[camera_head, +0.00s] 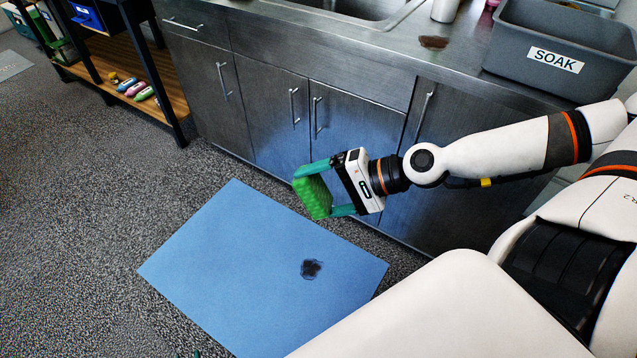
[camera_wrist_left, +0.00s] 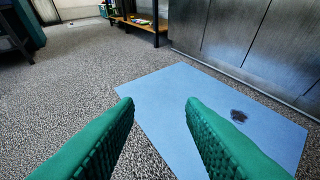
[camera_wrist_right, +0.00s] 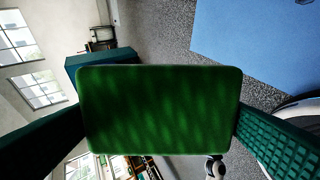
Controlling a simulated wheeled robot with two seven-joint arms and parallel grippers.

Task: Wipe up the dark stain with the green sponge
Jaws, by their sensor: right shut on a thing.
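The green sponge (camera_head: 311,199) is held between the teal fingers of my right gripper (camera_head: 316,191), in the air in front of the cabinet doors. It fills the middle of the right wrist view (camera_wrist_right: 160,110). A dark stain (camera_head: 312,269) lies on the blue mat (camera_head: 215,245) on the floor, below the sponge and apart from it. The stain also shows in the left wrist view (camera_wrist_left: 239,116). A brownish stain (camera_head: 433,42) is on the metal counter. My left gripper (camera_wrist_left: 158,102) is open and empty, its fingers pointing toward the mat.
A grey bin marked SOAK (camera_head: 520,65) stands on the counter (camera_head: 385,50), right of the brownish stain and the sink (camera_head: 350,8). A wooden shelf (camera_head: 115,80) with several small coloured items stands at the upper left. The carpet (camera_head: 90,170) left of the mat is clear.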

